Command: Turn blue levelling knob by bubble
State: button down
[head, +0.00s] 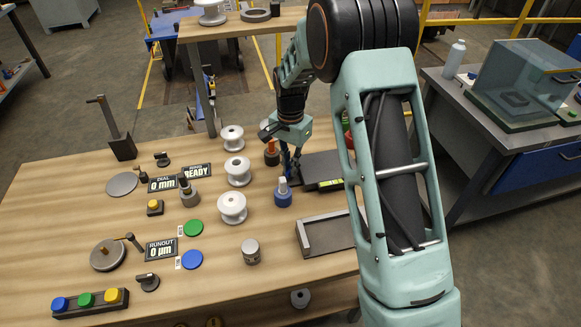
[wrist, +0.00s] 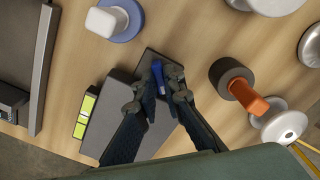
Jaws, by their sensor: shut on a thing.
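The blue levelling knob (wrist: 157,78) stands on a narrow part of the dark grey levelling plate in the wrist view. My gripper (wrist: 160,82) is shut on it, a finger at each side; the fingers hide part of the knob. In the head view my gripper (head: 290,172) reaches down at the left end of the dark plate (head: 318,164), and I cannot make out the knob there. The yellow-green bubble vial (wrist: 85,115) lies along the plate's edge and also shows in the head view (head: 330,184).
A blue-based piece with a white top (head: 283,197) stands close in front of my gripper. A dark piece with an orange handle (wrist: 240,88) stands on the other side. White insulators (head: 237,171) stand to the left. A grey tray (head: 322,236) lies nearer.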

jog(key=shift+n, duration=0.5)
jog(key=c, duration=2)
grip_release()
jog(key=shift+c, duration=0.2)
notch_tip(320, 180, up, 8)
jog(key=shift+r, duration=0.1)
